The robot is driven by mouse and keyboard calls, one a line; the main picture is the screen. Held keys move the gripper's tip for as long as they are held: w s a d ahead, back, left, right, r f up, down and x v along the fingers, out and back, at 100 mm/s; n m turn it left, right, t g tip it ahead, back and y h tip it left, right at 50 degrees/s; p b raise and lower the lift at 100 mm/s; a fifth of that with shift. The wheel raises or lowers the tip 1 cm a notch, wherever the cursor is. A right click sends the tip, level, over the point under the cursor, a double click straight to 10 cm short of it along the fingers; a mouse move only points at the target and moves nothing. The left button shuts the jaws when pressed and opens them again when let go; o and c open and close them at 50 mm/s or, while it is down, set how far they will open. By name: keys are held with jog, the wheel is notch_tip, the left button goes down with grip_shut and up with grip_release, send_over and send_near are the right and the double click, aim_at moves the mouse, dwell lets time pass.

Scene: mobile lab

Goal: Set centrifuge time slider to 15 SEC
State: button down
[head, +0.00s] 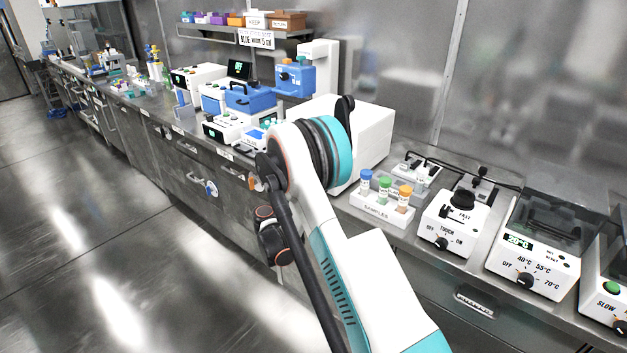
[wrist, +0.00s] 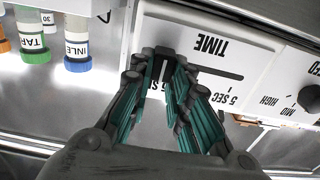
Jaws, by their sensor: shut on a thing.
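In the wrist view, which shows the panel upside down, the white centrifuge front (wrist: 205,25) carries the word TIME and a dark slider slot (wrist: 222,73). The black slider knob (wrist: 163,66) sits at the picture-left end of the slot. My gripper (wrist: 161,64) is shut on the knob, with a fingertip on either side. A "5 SEC" label (wrist: 219,95) reads near the picture-right end. The label beside the knob is partly hidden by my fingers. In the head view, the white centrifuge housing (head: 375,135) is partly behind my arm, which hides my gripper and the slider.
A samples rack (head: 376,211) with capped tubes stands beside the centrifuge; tubes (wrist: 77,42) also show in the wrist view. A speed dial (wrist: 309,98) is at the picture right. A touch-switch mixer (head: 452,222) and a heater (head: 535,250) stand farther right on the bench.

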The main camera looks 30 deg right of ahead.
jog(key=shift+s+d, duration=0.1)
jog(key=shift+s, duration=0.1)
jog(key=c, duration=1.5)
grip_release()
jog(key=v, duration=1.2)
